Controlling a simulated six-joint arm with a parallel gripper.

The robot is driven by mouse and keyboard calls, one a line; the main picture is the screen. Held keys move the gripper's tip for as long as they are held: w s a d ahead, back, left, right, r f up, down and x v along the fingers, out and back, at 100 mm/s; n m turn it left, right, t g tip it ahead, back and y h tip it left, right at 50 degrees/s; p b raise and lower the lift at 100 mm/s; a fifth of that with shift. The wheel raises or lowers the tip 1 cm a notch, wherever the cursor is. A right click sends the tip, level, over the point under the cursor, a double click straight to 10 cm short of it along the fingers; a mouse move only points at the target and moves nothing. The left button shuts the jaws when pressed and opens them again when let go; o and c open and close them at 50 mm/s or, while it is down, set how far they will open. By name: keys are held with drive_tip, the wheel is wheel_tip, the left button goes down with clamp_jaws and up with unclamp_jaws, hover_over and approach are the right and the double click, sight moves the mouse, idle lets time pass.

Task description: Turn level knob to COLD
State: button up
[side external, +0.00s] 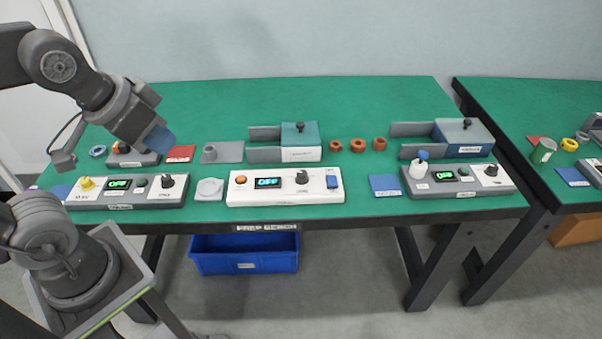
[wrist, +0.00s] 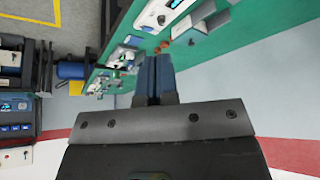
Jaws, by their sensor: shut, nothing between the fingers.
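Three control boxes with dark knobs stand along the front of the green table: a grey box at left with a knob (side external: 168,181), a white box in the middle with a knob (side external: 302,177), and a grey box at right with a knob (side external: 491,171). Their labels are too small to read, so I cannot tell which is the level knob or where COLD is. My gripper (side external: 160,140) is raised at the left, above the back of the left box, touching no knob. In the wrist view its blue fingers (wrist: 153,80) are together and empty.
Displays (side external: 268,183) are lit on the boxes. Behind them are two fixtures with a teal block (side external: 300,136) and a blue-grey block (side external: 463,132), and several brown rings (side external: 357,145). A blue bin (side external: 245,261) is under the table. The table's back is clear.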

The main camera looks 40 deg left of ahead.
drive_tip(key=shift+o, duration=0.7)
drive_tip(key=shift+w+r, duration=0.1)
drive_tip(key=o, duration=0.6)
drive_tip(key=shift+n+g, duration=0.7)
drive_tip(key=shift+g, duration=0.1)
drive_tip(key=w, duration=0.2)
drive_tip(key=w+r, duration=0.1)
drive_tip(key=w, duration=0.5)
drive_tip(key=shift+d+r, duration=0.1)
drive_tip(key=shift+r, duration=0.1)
drive_tip(key=shift+o, duration=1.3)
drive_tip(key=w+f+n+g, duration=0.1)
drive_tip(key=w, duration=0.5)
drive_tip(key=n+g, duration=0.3)
hover_over(302, 172)
wheel_tip(302, 172, down, 13)
wheel_tip(302, 172, down, 14)
drive_tip(key=shift+r, duration=0.1)
drive_tip(key=c, duration=0.9)
